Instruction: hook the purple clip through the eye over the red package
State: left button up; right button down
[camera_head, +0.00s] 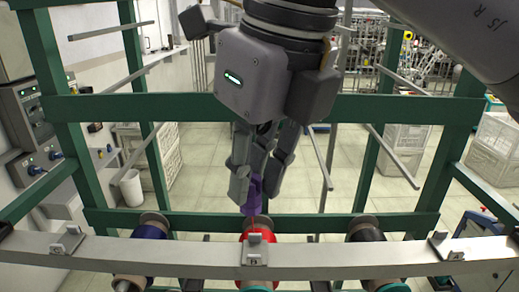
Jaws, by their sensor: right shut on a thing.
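My right gripper (256,188) comes down from the top centre with its fingers pointing down. It is shut on the purple clip (254,206), whose upper part is partly hidden between the fingers. The clip is just above and behind the grey rail, with a thin reddish line below it. The red package (272,270) is below, partly hidden by the rail. A small grey bracket (255,249) on the rail stands in front of the red package and appears to be its eye; its opening is too small to make out. My left gripper is not in view.
The grey rail (160,257) crosses the whole front. Similar brackets sit at left (68,240) and right (445,245). A blue package (147,253) and a dark package (370,256) flank the red one. Green frame bars (180,107) stand behind, with grey rods sticking out.

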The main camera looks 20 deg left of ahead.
aim_at(257, 200)
jog(key=x, duration=0.1)
jog(key=b+x, duration=0.1)
jog(key=x, duration=0.1)
jog(key=shift+w+d+f, duration=0.1)
jog(key=shift+d+f, duration=0.2)
jog(key=shift+w+f+b, duration=0.4)
jog(key=shift+f+b, duration=0.3)
jog(key=shift+b, duration=0.05)
jog(key=shift+w+r+p, duration=0.1)
jog(key=shift+r+p, duration=0.2)
jog(key=shift+r, duration=0.05)
jog(key=shift+s, duration=0.5)
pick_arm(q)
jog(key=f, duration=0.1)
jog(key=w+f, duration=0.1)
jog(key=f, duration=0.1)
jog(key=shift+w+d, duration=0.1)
pick_arm(e)
jog(key=shift+w, duration=0.4)
jog(key=shift+s, duration=0.1)
